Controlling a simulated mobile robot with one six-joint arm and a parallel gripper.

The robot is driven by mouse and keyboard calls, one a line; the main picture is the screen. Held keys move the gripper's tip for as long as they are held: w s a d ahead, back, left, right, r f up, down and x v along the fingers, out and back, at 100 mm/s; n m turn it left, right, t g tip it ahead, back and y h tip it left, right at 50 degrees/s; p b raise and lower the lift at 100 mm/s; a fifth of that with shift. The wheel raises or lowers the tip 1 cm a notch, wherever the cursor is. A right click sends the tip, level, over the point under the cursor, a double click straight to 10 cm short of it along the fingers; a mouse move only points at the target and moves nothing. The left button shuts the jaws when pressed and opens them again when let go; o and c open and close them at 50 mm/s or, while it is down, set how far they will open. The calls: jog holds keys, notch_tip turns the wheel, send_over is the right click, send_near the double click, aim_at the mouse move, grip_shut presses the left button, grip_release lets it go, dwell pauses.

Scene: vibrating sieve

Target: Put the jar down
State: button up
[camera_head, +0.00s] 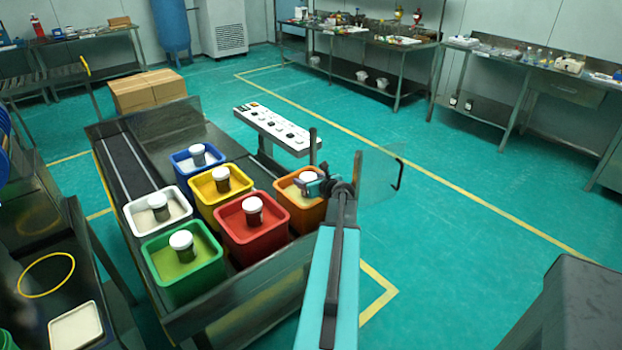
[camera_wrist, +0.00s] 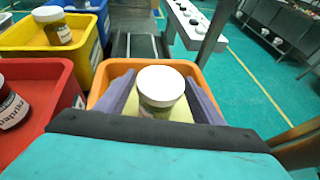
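A jar with a white lid and a dark green body (camera_wrist: 160,92) is between the two grey-purple fingers of my gripper (camera_wrist: 162,95) in the wrist view. The fingers lie along its left and right sides and appear to touch it. The jar is upright inside the orange bin (camera_wrist: 108,72), over its pale yellow contents. In the head view my gripper (camera_head: 318,187) is over the orange bin (camera_head: 299,214), with the jar's white lid (camera_head: 308,177) beside the fingers. Whether the jar's base touches the contents is hidden.
Red (camera_head: 261,239), yellow (camera_head: 204,203), blue (camera_head: 181,167), white (camera_head: 138,222) and green bins (camera_head: 192,288) stand close by on the dark table, each with a white-lidded jar. A control panel (camera_head: 277,130) stands behind the orange bin. Open floor lies right.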

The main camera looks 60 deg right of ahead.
jog(key=shift+o, duration=0.2)
jog(key=shift+r, duration=0.15)
jog(key=b+v, duration=0.1)
jog(key=v, duration=1.1)
jog(key=shift+d+r, duration=0.1)
jog(key=shift+r, duration=0.05)
dwell(0.9)
